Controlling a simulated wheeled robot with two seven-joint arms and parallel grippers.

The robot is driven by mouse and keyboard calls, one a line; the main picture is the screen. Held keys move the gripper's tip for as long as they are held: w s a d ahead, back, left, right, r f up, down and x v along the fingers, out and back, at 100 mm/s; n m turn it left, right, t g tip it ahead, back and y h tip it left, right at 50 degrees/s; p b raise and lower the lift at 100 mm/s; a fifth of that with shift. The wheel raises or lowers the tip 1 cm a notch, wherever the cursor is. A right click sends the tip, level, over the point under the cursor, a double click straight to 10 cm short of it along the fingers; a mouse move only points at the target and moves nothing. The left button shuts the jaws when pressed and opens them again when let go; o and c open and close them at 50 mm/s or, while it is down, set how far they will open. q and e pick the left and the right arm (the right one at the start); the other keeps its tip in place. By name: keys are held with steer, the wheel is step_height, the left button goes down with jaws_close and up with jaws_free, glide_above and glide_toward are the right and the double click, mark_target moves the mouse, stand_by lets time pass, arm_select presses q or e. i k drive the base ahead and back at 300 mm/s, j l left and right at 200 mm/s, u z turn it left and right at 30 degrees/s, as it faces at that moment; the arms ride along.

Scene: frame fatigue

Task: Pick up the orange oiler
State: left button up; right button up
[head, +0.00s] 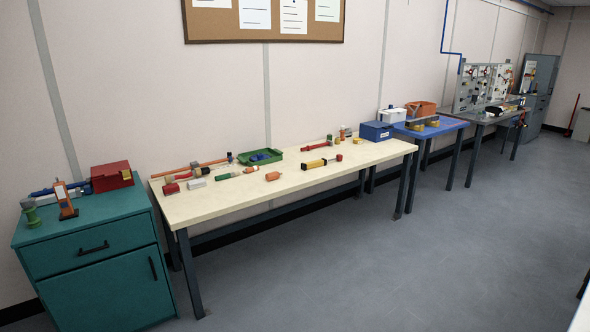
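No thing in the head view is clearly an oiler at this distance. A small orange object (273,176), rounded and lying low, is near the front edge of the cream workbench (330,177). A smaller orange and pale piece (251,169) lies just behind it to the left. A taller orange object (65,199) with a dark base stands upright on the teal cabinet (100,265) at the left. I cannot tell which of these is the oiler. Neither of my grippers shows in the view.
The workbench holds a green tray (260,157), a yellow and black tool (315,164) and several small tools. A red box (112,176) sits on the cabinet. A blue box (376,131) is at the bench's right end; an orange bin (421,108) stands beyond. The grey floor (400,270) in front is clear.

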mark_target(275, 175)
steer(key=i+j+z, duration=0.15)
steer(key=i+j, duration=0.35)
steer(key=i+j+z, duration=0.1)
steer(key=i+j, duration=0.4)
steer(key=i+j+z, duration=0.15)
steer(key=i+j, duration=0.3)
steer(key=j, duration=0.25)
